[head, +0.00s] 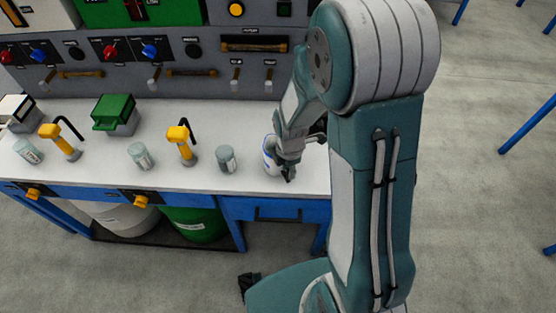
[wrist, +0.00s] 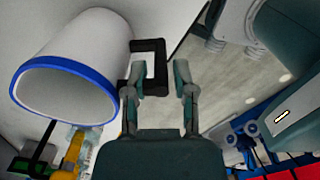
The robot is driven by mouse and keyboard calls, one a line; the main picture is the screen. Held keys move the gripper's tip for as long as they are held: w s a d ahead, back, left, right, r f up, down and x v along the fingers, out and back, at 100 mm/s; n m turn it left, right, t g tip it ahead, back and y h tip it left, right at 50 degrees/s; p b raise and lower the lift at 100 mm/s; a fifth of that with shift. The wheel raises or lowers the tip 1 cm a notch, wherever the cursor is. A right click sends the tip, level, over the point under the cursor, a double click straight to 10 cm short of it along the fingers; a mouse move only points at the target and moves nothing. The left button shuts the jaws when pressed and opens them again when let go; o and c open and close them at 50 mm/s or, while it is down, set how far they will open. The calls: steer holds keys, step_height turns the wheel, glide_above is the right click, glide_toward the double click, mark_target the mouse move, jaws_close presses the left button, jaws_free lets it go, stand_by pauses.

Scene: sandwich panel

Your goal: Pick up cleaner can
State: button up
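A white can with a blue rim (head: 268,158) stands near the right end of the white worktop, partly hidden behind my gripper (head: 291,164). It looks large at the left of the wrist view (wrist: 75,60), with a black square handle (wrist: 150,47) on its right side. My gripper (wrist: 159,80) is open there, with a finger on each side of the handle's outer bar; I cannot tell whether they touch it.
Two yellow-topped taps (head: 60,141) (head: 181,142) and a green-lidded box (head: 115,114) stand on the worktop (head: 85,172). A grey control panel (head: 200,75) rises behind it. White and green bins (head: 196,224) sit below.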

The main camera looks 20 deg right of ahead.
steer(key=shift+f, duration=0.35)
jaws_close()
steer(key=shift+r, duration=0.2)
